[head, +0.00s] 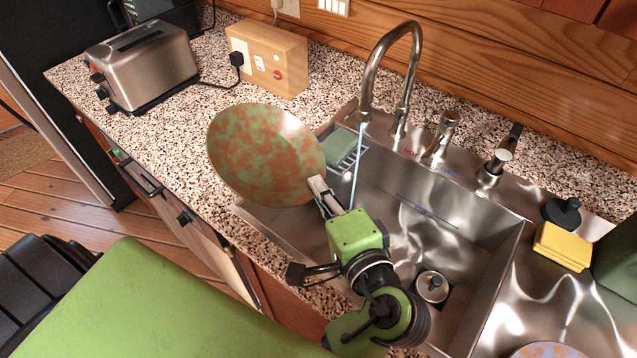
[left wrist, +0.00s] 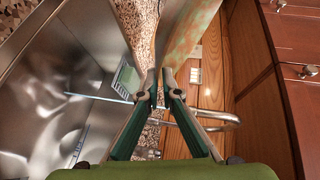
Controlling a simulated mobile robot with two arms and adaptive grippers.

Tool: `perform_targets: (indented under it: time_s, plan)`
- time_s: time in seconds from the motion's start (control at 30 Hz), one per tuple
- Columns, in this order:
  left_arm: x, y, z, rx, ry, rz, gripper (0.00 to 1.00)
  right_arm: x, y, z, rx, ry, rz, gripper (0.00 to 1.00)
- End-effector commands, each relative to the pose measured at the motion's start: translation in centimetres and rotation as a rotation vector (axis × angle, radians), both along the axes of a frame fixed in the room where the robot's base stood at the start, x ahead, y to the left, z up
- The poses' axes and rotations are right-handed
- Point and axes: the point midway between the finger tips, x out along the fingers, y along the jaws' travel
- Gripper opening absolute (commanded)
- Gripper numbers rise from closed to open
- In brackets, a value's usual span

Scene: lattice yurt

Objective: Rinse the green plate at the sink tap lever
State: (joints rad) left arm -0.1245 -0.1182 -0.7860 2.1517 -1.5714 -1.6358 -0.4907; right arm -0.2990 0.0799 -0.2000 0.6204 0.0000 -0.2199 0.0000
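The green plate (head: 262,150), heavily blotched with orange-brown, is tilted above the counter edge and the sink's left end in the head view. My left gripper (head: 320,188) is shut on its right rim; the plate also shows past the fingertips in the left wrist view (left wrist: 192,38). A thin water stream (head: 357,165) falls from the curved tap (head: 368,75) into the sink, right of the plate and apart from it. The tap lever (head: 443,132) stands right of the spout, between red and blue marks. My right gripper is out of view.
The steel sink (head: 490,262) holds a drain strainer (head: 431,287) and a green sponge (head: 346,147) on a rack. A toaster (head: 143,65) and wooden socket box (head: 268,58) stand on the counter. A yellow sponge (head: 563,246) and another patterned plate (head: 548,350) are at right.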

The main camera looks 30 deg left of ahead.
Motion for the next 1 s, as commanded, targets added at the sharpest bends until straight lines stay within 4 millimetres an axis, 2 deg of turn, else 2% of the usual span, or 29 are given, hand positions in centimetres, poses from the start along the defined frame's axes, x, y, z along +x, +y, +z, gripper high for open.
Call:
perform_targets:
  time_s: [0.27,0.43,0.63,0.8,1.0]
  plan:
    - [-1.1,-1.9,-2.0,0.000,0.002,-0.135,0.00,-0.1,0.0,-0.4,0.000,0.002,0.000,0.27]
    - [-2.4,-4.1,-3.9,-0.001,0.005,-0.265,0.00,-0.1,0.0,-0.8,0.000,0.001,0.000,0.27]
    - [-6.0,-8.8,-7.2,-0.005,0.009,-0.509,0.00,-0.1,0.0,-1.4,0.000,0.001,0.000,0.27]
    - [-9.2,-12.4,-9.0,-0.006,0.003,-0.675,0.00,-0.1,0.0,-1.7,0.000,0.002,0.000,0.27]
    - [-10.6,-14.0,-9.6,-0.007,-0.004,-0.744,0.00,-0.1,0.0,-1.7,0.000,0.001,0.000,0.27]
